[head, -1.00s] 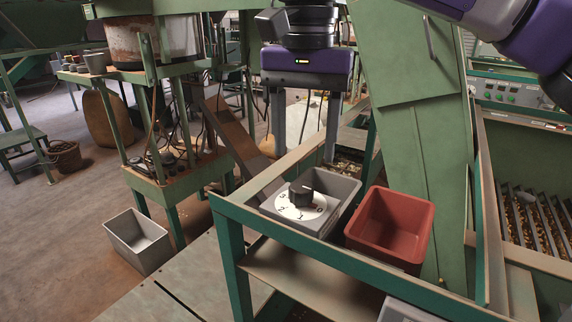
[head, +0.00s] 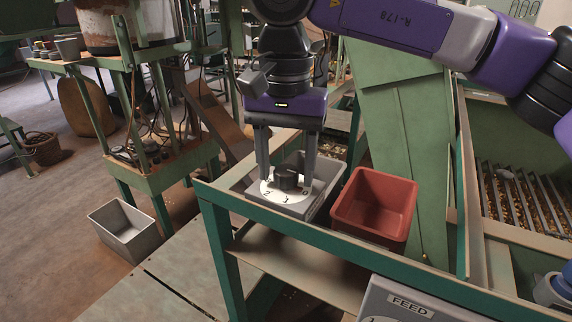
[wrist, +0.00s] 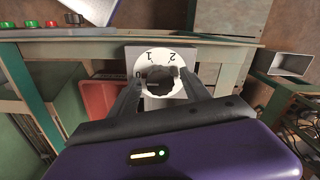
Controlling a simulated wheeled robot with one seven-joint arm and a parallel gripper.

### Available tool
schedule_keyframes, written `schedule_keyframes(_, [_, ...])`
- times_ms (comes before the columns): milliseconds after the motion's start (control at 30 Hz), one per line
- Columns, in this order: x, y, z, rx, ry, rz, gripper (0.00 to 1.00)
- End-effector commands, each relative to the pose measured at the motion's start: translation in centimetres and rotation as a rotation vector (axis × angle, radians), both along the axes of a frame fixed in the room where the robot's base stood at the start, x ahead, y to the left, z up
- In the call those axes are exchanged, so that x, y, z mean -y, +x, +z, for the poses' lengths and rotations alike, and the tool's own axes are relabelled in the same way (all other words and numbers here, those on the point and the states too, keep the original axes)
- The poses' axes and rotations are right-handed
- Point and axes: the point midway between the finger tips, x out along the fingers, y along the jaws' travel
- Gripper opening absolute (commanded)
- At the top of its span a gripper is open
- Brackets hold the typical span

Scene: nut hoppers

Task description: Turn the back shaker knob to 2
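The back knob (head: 286,178) is a dark round knob on a white dial (head: 268,194) numbered 0 to 3, on a grey sloped box at the far end of the green frame. My gripper (head: 286,172) points down over it, open, with one finger on each side of the knob. In the wrist view the knob (wrist: 160,80) lies between the two fingertips (wrist: 162,86), with a small gap seen at each side. Which number the knob points at I cannot tell.
A red bin (head: 375,208) stands right of the dial box. A grey panel marked FEED (head: 405,305) is at the bottom. A green rail (head: 330,242) runs along the front. A grey bin (head: 124,230) stands on the floor at left.

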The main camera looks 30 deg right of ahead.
Motion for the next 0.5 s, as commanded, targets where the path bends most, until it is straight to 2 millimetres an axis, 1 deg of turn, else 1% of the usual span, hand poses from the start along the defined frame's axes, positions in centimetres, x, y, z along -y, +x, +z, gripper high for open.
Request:
schedule_keyframes(33, [0.0, 0.0, 0.01, 0.0, 0.0, 0.0, 0.45])
schedule_keyframes(167, [0.0, 0.0, 0.03, 0.0, 0.0, 0.0, 0.2])
schedule_keyframes(200, [-0.01, 0.01, 0.03, 0.0, 0.0, 0.0, 0.12])
schedule_keyframes(267, [0.0, 0.0, 0.03, 0.0, 0.0, 0.0, 0.0])
schedule_keyframes(500, [0.0, 0.0, 0.03, 0.0, 0.0, -0.015, 0.0])
